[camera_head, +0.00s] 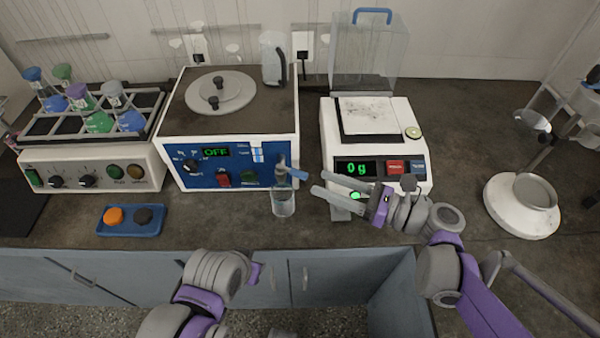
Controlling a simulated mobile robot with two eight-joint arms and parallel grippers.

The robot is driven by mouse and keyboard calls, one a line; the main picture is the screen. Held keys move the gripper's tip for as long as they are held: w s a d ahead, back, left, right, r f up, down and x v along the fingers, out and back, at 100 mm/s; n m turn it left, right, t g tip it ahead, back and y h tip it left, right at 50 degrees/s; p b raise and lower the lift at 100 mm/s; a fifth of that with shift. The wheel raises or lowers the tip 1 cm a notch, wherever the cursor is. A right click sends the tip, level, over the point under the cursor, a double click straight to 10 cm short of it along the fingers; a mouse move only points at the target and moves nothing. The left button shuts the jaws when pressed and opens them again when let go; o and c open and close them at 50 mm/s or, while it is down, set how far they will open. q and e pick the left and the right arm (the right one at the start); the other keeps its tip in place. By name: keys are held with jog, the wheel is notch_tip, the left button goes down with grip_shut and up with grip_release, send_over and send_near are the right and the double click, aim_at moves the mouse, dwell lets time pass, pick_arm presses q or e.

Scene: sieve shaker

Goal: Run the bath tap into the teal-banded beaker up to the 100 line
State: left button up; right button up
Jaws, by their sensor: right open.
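The bath (228,130) is a white box with a dark top and a blue front panel; its display reads OFF. Its tap (282,163) sticks out at the front right, with a blue handle (297,173) pointing right. A clear beaker (283,204) stands upright on the counter below the tap; its band and water level are too small to read. My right gripper (321,184) is open and empty, its fingers pointing left, just right of the tap handle and beaker. My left gripper (255,273) is low in front of the counter, its fingers hidden behind its own wrist.
A balance (375,150) reading 0 g stands behind my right gripper. A flask shaker (90,170) is at left, with a blue tray (130,221) in front. A white round-based stand (520,210) is at right. The counter's front edge runs close below the beaker.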

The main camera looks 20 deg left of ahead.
aim_at(300, 171)
jog(key=a, duration=0.3)
jog(key=w+a, duration=0.1)
jog(key=a, duration=0.2)
jog(key=shift+w+a, duration=0.2)
jog(key=shift+a, duration=0.15)
grip_shut()
dwell(1.1)
